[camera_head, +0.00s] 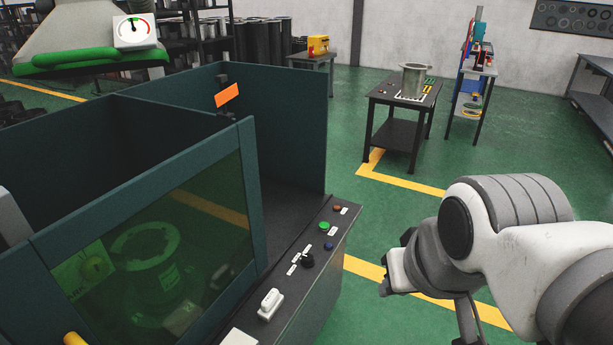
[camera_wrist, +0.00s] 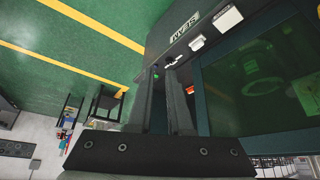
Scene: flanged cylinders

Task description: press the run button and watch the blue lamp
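A green button (camera_head: 324,226) sits on the sloping control panel (camera_head: 292,272) of the dark machine. Its label is too small to read, so I cannot confirm it is the run button. The blue lamp (camera_head: 329,245) is just below it, dark blue with no clear glow. An orange-brown button (camera_head: 337,208) is at the panel's far end. My gripper (camera_head: 386,288) is right of the panel and apart from it in the head view. I see nothing held.
A black knob (camera_head: 308,261) and white switch (camera_head: 271,303) are nearer on the panel. The machine's tinted window (camera_head: 150,255) covers a flanged cylinder. A table (camera_head: 381,92) holding a metal cylinder (camera_head: 413,80) stands behind. Green floor right of the panel is open.

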